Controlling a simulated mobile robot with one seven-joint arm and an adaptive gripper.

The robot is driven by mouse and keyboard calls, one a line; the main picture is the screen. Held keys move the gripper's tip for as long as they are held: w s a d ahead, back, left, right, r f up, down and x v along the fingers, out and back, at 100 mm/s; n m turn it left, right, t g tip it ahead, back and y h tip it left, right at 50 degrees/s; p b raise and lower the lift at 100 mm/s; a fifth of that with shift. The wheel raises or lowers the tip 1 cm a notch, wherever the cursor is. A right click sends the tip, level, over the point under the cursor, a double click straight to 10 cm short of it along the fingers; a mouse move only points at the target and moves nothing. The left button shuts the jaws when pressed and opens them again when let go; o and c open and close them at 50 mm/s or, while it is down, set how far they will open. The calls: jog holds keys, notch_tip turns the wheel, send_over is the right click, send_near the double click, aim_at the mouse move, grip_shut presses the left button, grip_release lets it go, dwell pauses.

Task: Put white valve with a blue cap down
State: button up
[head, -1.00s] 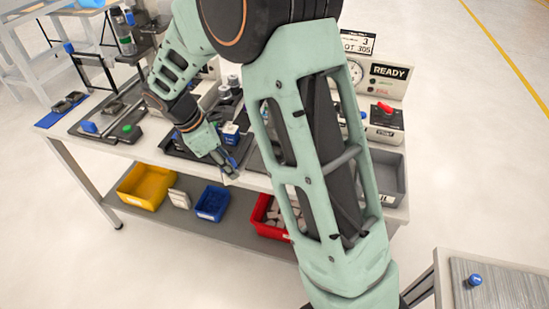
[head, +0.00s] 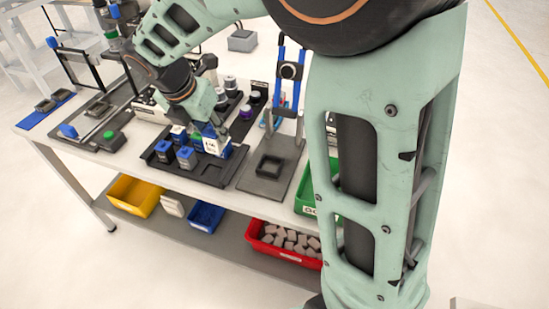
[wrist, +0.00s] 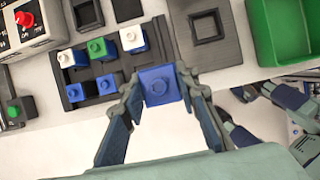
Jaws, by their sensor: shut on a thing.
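My gripper (head: 208,128) is shut on a valve (wrist: 157,86), whose top and cap look blue in the wrist view. In the head view this held valve (head: 212,144) shows a white labelled side. It is at the front right of a dark tray (head: 208,172); I cannot tell whether it touches the tray. In the wrist view it appears just off the tray's near edge.
A dark plate with a square socket (head: 270,166) lies right of the tray, with a green bin (wrist: 280,30) beyond it. A green button box (head: 110,139) is at left. Yellow, blue and red bins (head: 285,240) sit on the lower shelf.

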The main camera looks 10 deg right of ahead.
jog(key=shift+w+d+f, duration=0.1)
jog(key=shift+w+d, duration=0.15)
jog(key=shift+d, duration=0.15)
jog(key=shift+w+d+f+b, duration=0.2)
jog(key=shift+d+f, duration=1.95)
jog(key=shift+d, duration=0.1)
jog(key=shift+w+d+f+b, duration=0.15)
jog(key=shift+d+f+b, duration=0.05)
jog(key=shift+d+f, duration=1.95)
jog(key=shift+w+d+f+b, duration=0.2)
jog(key=shift+d+f, duration=1.9)
jog(key=shift+d, duration=0.2)
jog(key=shift+f, duration=0.15)
jog(key=o, duration=1.2)
